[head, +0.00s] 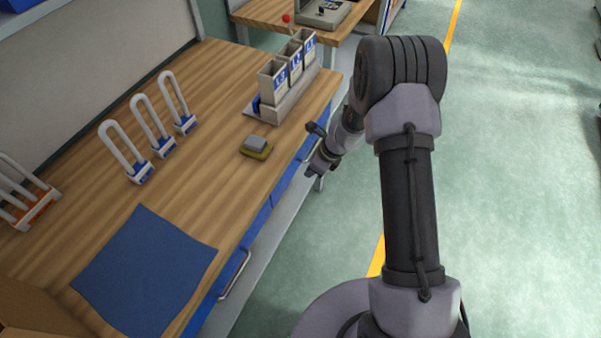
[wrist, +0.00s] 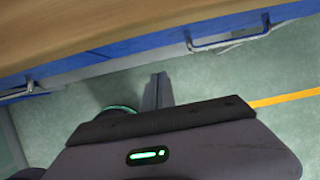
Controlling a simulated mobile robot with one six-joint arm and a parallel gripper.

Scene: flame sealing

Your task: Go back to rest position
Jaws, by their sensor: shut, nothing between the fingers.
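My gripper (wrist: 158,90) is shut and empty in the wrist view, its fingers together above the green floor. In the head view my arm reaches up and bends over, and its end hangs beside the front edge of the wooden workbench (head: 215,160). The gripper's fingers are hard to make out there. The bench edge also shows across the top of the wrist view (wrist: 90,25). The gripper looks clear of the bench and touches nothing that I can see.
On the bench are a blue mat (head: 145,270), several white loop-shaped holders (head: 120,148), a small grey-and-yellow block (head: 257,146) and a rack of bins (head: 285,100). Drawer handles (wrist: 232,42) stick out of the bench front. Open floor (head: 510,180) lies to the right.

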